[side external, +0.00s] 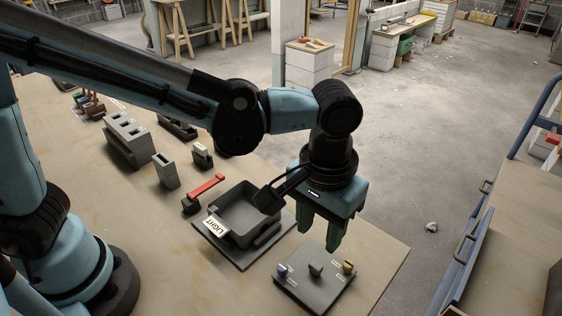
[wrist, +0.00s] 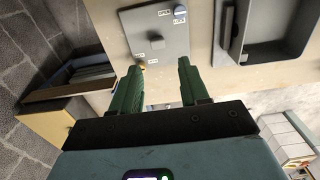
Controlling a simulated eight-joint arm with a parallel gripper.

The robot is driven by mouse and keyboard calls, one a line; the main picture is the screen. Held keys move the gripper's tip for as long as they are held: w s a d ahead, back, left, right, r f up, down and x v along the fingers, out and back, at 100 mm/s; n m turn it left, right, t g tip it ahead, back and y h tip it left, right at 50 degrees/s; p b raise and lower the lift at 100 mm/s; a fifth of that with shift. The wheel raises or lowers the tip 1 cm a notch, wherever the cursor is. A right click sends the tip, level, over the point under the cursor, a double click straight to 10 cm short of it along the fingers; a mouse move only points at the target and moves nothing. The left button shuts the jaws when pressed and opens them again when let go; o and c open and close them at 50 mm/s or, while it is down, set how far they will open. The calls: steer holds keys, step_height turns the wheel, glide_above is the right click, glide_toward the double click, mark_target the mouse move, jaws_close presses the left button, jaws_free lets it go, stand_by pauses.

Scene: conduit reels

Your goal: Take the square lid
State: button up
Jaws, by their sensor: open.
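A flat, grey, roughly square plate (side external: 322,292) lies near the table's front edge. It has a raised dark block in its middle and small knobs near its corners; I cannot tell for sure that it is the square lid. In the wrist view the plate (wrist: 139,22) shows at the top, with small labels by a blue knob and a gold knob. My gripper (side external: 321,239) is open and empty above and slightly behind the plate, fingers pointing down. In the wrist view the gripper's fingers (wrist: 158,66) stand apart, with nothing between them.
A dark open box (side external: 250,190) with a "LIGHT" sign (side external: 216,227) stands left of the plate. A red-handled bar (side external: 206,187), a grey block (side external: 165,171) and a slotted grey block (side external: 128,140) stand further left.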

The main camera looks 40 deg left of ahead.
mark_target(316, 265)
steer(key=shift+d+f, duration=0.25)
steer(key=shift+f, duration=4.35)
steer(key=shift+c, duration=0.3)
jaws_close()
steer(key=shift+r, duration=1)
steer(key=shift+r, duration=0.2)
